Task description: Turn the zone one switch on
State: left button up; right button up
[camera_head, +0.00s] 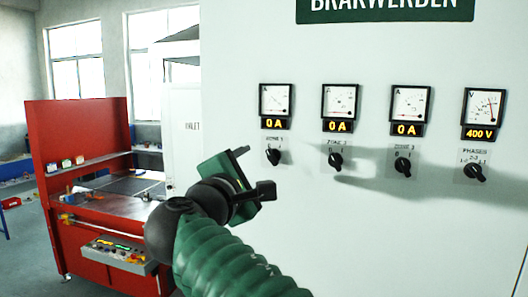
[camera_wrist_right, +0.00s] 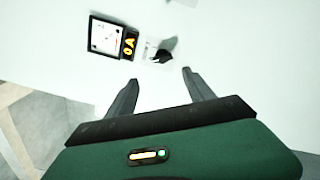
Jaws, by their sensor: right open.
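The zone one switch (camera_head: 273,157) is a small black rotary knob on the pale cabinet front, under the leftmost meter (camera_head: 276,101), whose display reads 0 A. It also shows in the right wrist view (camera_wrist_right: 163,56), just beyond the fingertips. My right gripper (camera_head: 253,171) is in front of the cabinet, to the left of and slightly below the knob in the head view. Its jaws (camera_wrist_right: 160,76) are open and empty, with a fingertip on either side of the knob's line, apart from it. My left gripper is not in view.
The zone two knob (camera_head: 335,161), zone three knob (camera_head: 403,165) and phases knob (camera_head: 477,172) sit to the right, under their own meters. A red workbench (camera_head: 90,215) with a control box (camera_head: 118,255) stands at the left. The cabinet front below the knobs is clear.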

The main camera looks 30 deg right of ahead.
aim_at(272, 156)
jog(key=p+x, duration=0.1)
jog(key=x, duration=0.2)
jog(key=s+d+p+x, duration=0.1)
jog(key=x, duration=0.2)
jog(key=p+x, duration=0.1)
jog(key=x, duration=0.3)
jog(key=shift+s+d, duration=0.2)
jog(key=shift+s, duration=0.2)
jog(key=shift+w+d+f, duration=0.1)
jog(key=shift+w+f, duration=0.05)
jog(key=shift+w, duration=0.05)
jog(key=shift+w+a, duration=0.1)
jog(key=shift+a, duration=0.75)
jog(key=c, duration=0.3)
jog(key=shift+a, duration=0.1)
jog(key=shift+c, duration=1.3)
jog(key=shift+d+r, duration=0.25)
jog(key=shift+d, duration=0.05)
jog(key=c, duration=0.7)
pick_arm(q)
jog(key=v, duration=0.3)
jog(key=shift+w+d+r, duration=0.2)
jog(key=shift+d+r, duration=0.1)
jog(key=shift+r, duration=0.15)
pick_arm(e)
grip_shut()
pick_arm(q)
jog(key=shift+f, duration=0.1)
pick_arm(e)
jog(key=shift+a, duration=0.1)
